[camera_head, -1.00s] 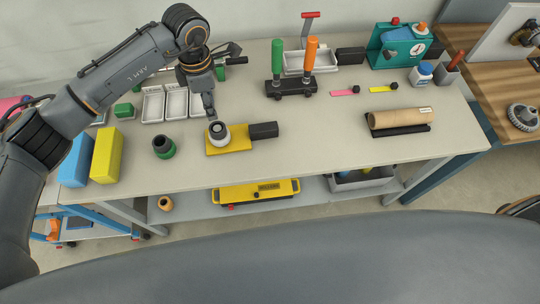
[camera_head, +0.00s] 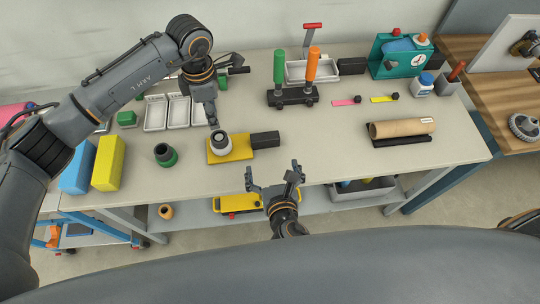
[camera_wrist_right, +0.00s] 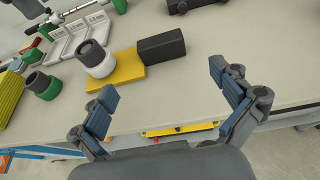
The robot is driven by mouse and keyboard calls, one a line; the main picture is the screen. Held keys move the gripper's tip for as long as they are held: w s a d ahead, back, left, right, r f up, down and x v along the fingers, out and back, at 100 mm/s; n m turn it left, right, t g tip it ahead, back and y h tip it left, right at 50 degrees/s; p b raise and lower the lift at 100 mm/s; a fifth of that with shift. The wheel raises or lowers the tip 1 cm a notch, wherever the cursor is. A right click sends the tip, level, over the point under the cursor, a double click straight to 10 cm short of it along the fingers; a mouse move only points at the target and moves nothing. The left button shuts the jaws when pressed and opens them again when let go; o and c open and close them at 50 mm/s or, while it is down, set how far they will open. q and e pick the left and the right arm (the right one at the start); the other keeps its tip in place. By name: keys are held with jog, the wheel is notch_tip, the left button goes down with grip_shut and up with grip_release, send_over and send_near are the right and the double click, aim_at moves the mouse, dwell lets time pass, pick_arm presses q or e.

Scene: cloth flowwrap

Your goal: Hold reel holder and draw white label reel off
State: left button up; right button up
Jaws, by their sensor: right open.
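The reel holder is a yellow base plate (camera_head: 232,155) with a black block (camera_head: 265,139) at its right end. A white label reel (camera_head: 221,142) with a dark core stands on the plate's left part. The holder (camera_wrist_right: 128,72) and white reel (camera_wrist_right: 97,60) also show in the right wrist view. My left gripper (camera_head: 212,121) points down just behind the reel, and its finger gap is hidden. My right gripper (camera_head: 270,176) is open and empty in front of the table edge, apart from the holder. Its spread fingers (camera_wrist_right: 168,95) frame the lower right wrist view.
A green reel with a dark core (camera_head: 165,155) stands left of the holder. White trays (camera_head: 156,114) lie behind. A stand with green and orange handles (camera_head: 292,96) is at the back. A brown roll (camera_head: 400,128) lies at right.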

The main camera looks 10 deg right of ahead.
aim_at(266, 142)
jog(key=x, duration=1.3)
jog(key=shift+w+f, duration=0.15)
jog(key=shift+w, duration=0.05)
jog(key=c, duration=1.2)
